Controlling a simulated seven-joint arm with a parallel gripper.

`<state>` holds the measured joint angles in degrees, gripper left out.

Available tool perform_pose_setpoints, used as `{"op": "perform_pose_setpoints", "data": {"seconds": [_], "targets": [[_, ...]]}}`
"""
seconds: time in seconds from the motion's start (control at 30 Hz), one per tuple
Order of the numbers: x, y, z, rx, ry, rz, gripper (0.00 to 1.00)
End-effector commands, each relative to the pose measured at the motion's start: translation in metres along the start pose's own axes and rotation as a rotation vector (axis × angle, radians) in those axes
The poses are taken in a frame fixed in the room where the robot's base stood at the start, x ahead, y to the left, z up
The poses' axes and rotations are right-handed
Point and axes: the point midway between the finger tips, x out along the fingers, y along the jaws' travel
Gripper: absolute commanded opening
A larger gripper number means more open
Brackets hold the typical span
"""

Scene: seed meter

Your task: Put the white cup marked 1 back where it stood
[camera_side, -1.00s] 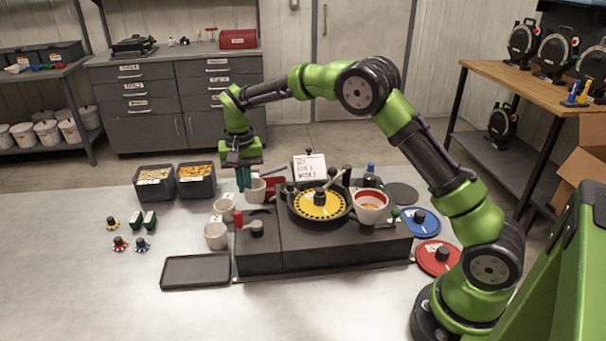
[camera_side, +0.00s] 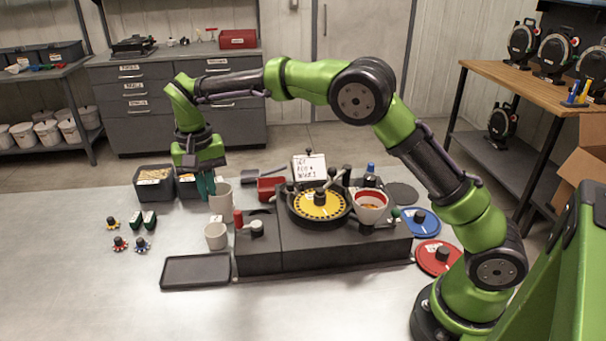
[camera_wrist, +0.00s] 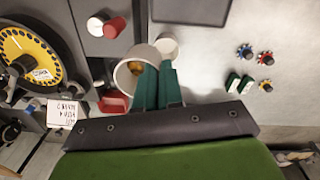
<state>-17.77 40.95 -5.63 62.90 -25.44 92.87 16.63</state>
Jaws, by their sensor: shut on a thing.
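My gripper (camera_side: 207,192) is shut on the wall of a white cup (camera_side: 220,197) and holds it upright or nearly so, left of the seed meter. In the wrist view the held cup (camera_wrist: 125,77) is between the green fingertips (camera_wrist: 156,72), with something orange-brown showing inside. A second white cup (camera_side: 215,236) stands on the table in front of it; it also shows in the wrist view (camera_wrist: 167,46). I cannot read a number on either cup. Whatever is beneath the held cup is hidden.
The seed meter (camera_side: 260,262) with its yellow disc (camera_side: 319,204) stands right of the cups. A red-rimmed cup (camera_side: 370,207) sits on its right side. Dark bins (camera_side: 153,192) are behind left, a black tray (camera_side: 196,270) in front. Small parts (camera_side: 142,244) lie left.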

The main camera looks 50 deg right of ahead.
Motion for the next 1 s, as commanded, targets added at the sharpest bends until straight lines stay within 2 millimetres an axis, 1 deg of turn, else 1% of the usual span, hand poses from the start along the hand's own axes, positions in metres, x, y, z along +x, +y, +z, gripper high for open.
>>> {"op": "perform_pose_setpoints", "data": {"seconds": [0.03,0.1,0.2,0.33,0.4,0.6,0.87,1.0], "targets": [[0.0,-0.013,0.014,-0.026,0.002,0.005,0.0],[-0.001,-0.025,0.028,-0.049,0.004,0.01,0.0],[-0.001,-0.038,0.046,-0.075,0.006,0.017,0.0],[-0.002,-0.051,0.064,-0.103,0.009,0.025,0.0],[0.013,-0.049,0.062,-0.097,0.006,0.028,0.0],[0.041,-0.05,0.061,-0.097,0.007,0.025,0.0],[0.059,-0.051,0.061,-0.096,0.008,0.024,0.0],[0.074,-0.051,0.061,-0.096,0.007,0.025,0.0]]}}
